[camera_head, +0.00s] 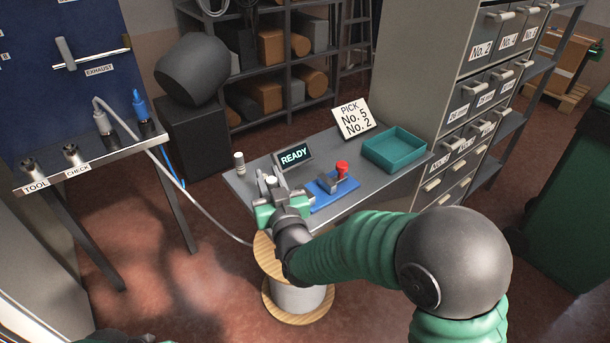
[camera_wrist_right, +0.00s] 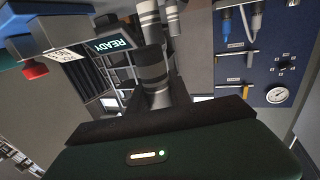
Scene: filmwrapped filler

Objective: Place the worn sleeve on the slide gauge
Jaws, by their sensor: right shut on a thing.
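My right gripper (camera_head: 270,190) is over the near left part of the grey bench, its fingers close together. It is shut on a small cylinder, which I take for the worn sleeve; its pale end (camera_head: 271,180) shows between the fingers. In the right wrist view a dark, banded cylinder (camera_wrist_right: 153,68) stands out ahead of the gripper. The slide gauge (camera_head: 335,185), a blue base with a grey slide and red knob, lies right of the gripper and apart from it. Its red knob (camera_wrist_right: 35,70) shows upside down in the right wrist view.
Another grey cylinder (camera_head: 239,163) stands on the bench's left end. A READY display (camera_head: 294,156), a pick sign (camera_head: 354,116) and an empty teal tray (camera_head: 394,150) stand behind and right. Drawers (camera_head: 470,100) border the bench. A wooden spool (camera_head: 299,300) is below.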

